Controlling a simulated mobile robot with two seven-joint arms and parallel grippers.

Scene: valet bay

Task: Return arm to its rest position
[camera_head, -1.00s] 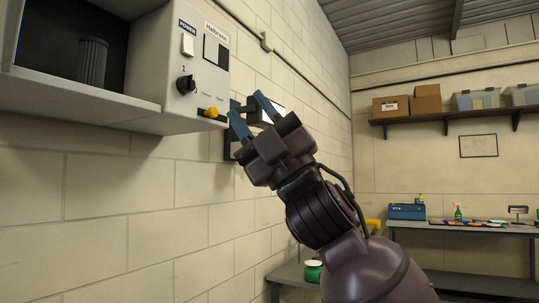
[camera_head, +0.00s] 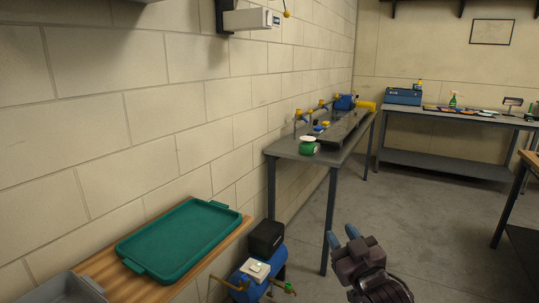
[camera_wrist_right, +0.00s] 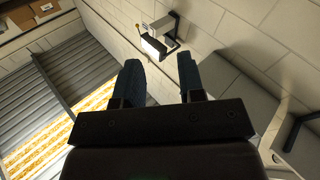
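My right gripper (camera_head: 343,238) is low in the head view, right of centre, over the floor and clear of the benches. Its two blue fingers stand apart with nothing between them. In the right wrist view the open fingers (camera_wrist_right: 160,78) point up toward the wall, and the gap between them is empty. My left gripper is in neither view.
A green tray (camera_head: 184,238) lies on a wooden shelf (camera_head: 95,264) along the left wall. A blue compressor (camera_head: 256,275) stands beside it. A grey bench (camera_head: 288,148) carries a green-and-white item (camera_head: 308,147). A wall-mounted box (camera_head: 247,19) is above. The floor (camera_head: 420,200) has free room.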

